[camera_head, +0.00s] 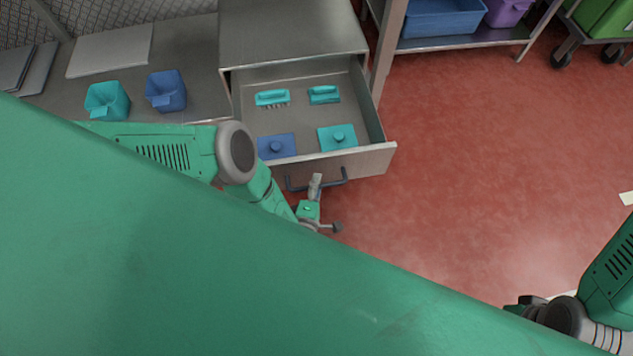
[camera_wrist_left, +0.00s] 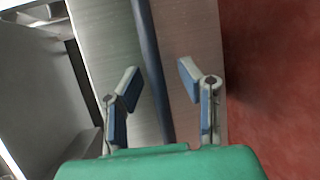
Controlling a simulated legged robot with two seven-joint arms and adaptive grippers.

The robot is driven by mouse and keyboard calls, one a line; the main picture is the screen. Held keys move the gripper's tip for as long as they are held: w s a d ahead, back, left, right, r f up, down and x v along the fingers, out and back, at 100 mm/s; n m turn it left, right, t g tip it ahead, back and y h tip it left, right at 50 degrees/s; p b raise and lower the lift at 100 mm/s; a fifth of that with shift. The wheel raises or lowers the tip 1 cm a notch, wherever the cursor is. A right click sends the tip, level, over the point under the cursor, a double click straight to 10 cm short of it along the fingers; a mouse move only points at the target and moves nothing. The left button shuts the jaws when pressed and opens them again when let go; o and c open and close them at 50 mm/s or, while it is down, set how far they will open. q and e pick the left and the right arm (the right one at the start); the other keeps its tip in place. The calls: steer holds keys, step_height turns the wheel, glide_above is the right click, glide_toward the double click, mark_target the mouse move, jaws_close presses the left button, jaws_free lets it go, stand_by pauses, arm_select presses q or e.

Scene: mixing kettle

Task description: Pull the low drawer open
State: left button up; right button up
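The low drawer (camera_head: 375,160) is metal and stands pulled out from its cabinet, its inside showing in the head view. Its dark bar handle (camera_head: 330,184) is on the front panel; it also shows as a dark bar in the left wrist view (camera_wrist_left: 149,60). My left gripper (camera_head: 324,205) is just in front of the handle. In the left wrist view its two fingers (camera_wrist_left: 158,82) are spread, with the bar passing between them and gaps on both sides. My right gripper (camera_head: 528,303) is at the lower right, partly hidden behind a green surface, away from the drawer.
A teal scoop (camera_head: 107,101) and a blue scoop (camera_head: 167,91) stand on the counter at left. The red floor (camera_head: 480,160) at right is clear.

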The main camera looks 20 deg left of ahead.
mark_target(321, 160)
arm_select(q)
steer(key=shift+r, duration=0.2)
steer(key=shift+r, duration=0.2)
steer(key=o, duration=1)
steer(key=r, duration=0.6)
steer(key=shift+w+r, duration=0.25)
steer(key=shift+r, duration=0.05)
step_height(321, 160, up, 2)
steer(key=shift+s+d+r, duration=0.1)
steer(key=shift+s, duration=0.05)
steer(key=c, duration=1)
steer(key=shift+r, duration=0.3)
steer(key=shift+s, duration=0.1)
